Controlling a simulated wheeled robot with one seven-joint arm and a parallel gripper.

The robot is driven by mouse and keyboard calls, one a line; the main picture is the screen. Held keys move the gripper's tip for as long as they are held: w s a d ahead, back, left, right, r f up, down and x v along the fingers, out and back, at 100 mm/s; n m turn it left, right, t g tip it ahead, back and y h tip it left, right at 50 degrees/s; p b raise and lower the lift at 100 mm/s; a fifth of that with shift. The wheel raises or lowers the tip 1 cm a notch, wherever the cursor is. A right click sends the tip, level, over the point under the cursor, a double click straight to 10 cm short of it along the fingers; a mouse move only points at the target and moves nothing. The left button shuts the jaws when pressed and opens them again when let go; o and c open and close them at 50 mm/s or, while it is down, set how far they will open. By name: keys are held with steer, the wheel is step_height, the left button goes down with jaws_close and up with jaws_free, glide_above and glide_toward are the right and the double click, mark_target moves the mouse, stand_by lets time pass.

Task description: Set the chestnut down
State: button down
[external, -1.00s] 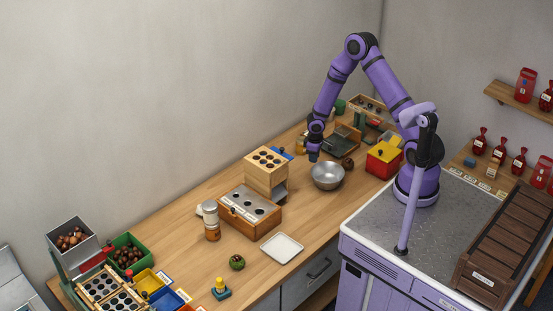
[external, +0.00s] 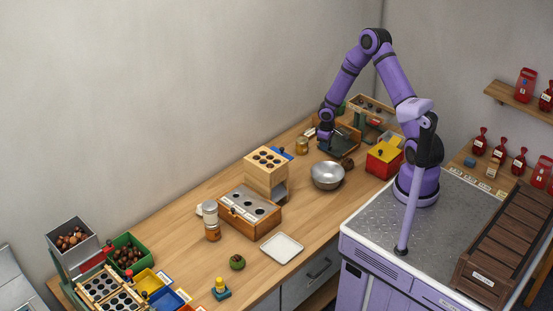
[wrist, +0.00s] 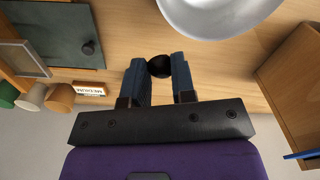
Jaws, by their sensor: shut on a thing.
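The chestnut (wrist: 159,66) is a small dark round thing between the two blue fingertips of my gripper (wrist: 160,70) in the wrist view. The gripper is shut on it. In the external view my gripper (external: 325,142) hangs beyond the metal bowl (external: 327,175), beside the dark slate tray (external: 339,149); the chestnut cannot be made out there. In the wrist view the bowl (wrist: 215,15) is at the top and the slate tray (wrist: 55,35) at the left, both apart from the fingers. A dark knob (wrist: 88,48) shows at the tray's edge.
A label reading MEDIUM (wrist: 90,89) is beside the slate tray. A red and yellow box (external: 383,159) stands right of the bowl. A wooden holed stand (external: 266,172) is left of the bowl. Bare counter lies under the fingers.

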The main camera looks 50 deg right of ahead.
steer(key=a+r+m, duration=0.3)
steer(key=a, duration=0.4)
steer(key=shift+w+r, duration=0.2)
steer(key=shift+r, duration=0.2)
steer(key=shift+a, duration=0.1)
